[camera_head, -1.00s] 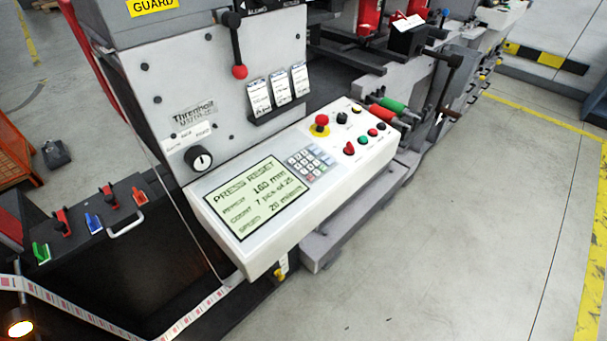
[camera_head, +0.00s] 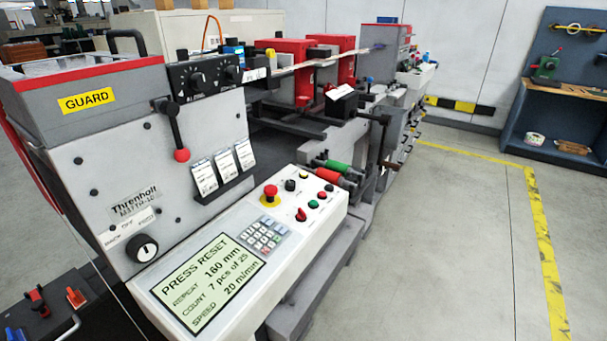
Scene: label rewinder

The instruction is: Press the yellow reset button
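The white control panel (camera_head: 225,300) slopes across the front of the machine. Its screen (camera_head: 208,278) reads PRESS RESET, with 160 mm, 7 pcs of 25 and 20 m/min. A small yellowish spot, seemingly the yellow button (camera_head: 305,175), shows at the panel's far edge, too small to make out clearly. Near it are a red mushroom button on a yellow base (camera_head: 270,193), a black knob (camera_head: 291,185), a green button (camera_head: 313,204), red buttons (camera_head: 329,188) and a red switch (camera_head: 301,214). Neither of my grippers is in view.
A keypad (camera_head: 264,236) sits beside the screen. A black lever with a red ball (camera_head: 181,155) sticks out above the panel. Green and red rollers (camera_head: 337,166) lie beyond it. The floor (camera_head: 440,250) to the right is clear up to the yellow line.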

